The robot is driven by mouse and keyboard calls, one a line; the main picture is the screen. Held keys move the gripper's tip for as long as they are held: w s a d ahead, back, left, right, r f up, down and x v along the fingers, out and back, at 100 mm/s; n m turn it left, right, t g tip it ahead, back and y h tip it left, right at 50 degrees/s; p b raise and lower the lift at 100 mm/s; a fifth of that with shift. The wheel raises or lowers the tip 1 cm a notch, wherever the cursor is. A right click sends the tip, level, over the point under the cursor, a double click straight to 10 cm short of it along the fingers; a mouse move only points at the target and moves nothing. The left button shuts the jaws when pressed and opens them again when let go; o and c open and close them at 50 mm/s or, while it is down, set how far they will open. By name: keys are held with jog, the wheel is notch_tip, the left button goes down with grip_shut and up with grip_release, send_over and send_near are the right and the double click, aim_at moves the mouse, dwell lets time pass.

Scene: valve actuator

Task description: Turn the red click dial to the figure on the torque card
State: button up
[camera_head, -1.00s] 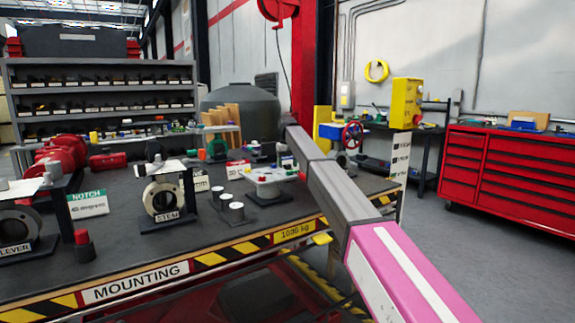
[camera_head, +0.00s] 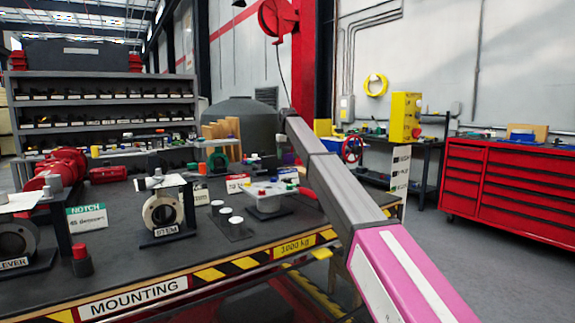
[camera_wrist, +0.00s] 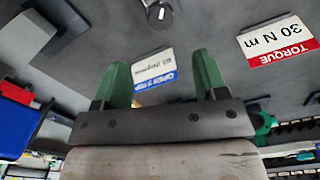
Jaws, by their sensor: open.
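The torque card (camera_wrist: 280,42) lies at the upper right of the wrist view; its red band reads TORQUE and it says 30 N m. In the head view a red card (camera_head: 238,183) is partly visible, too small to read. A red-topped knob on a dark base (camera_head: 81,256) stands at the bench's front left; I cannot tell whether it is the click dial. My gripper (camera_wrist: 163,82) has green fingers set wide apart with nothing between them, over the dark bench. The torque card is to its right. The gripper is not visible in the head view.
A blue-edged OPEN STOP card (camera_wrist: 155,70) appears between the fingers. A red handwheel (camera_head: 352,148) is farther back.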

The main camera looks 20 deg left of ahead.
aim_at(288, 180)
jog(key=shift+r, duration=0.15)
notch_tip(288, 180, down, 11)
jog(key=n, duration=0.4)
jog(key=shift+w+a+n, duration=0.1)
jog(key=shift+a+n, duration=0.05)
jog(key=shift+n, duration=0.15)
jog(key=shift+r, duration=0.1)
dwell(0.4)
jog(key=c, duration=0.9)
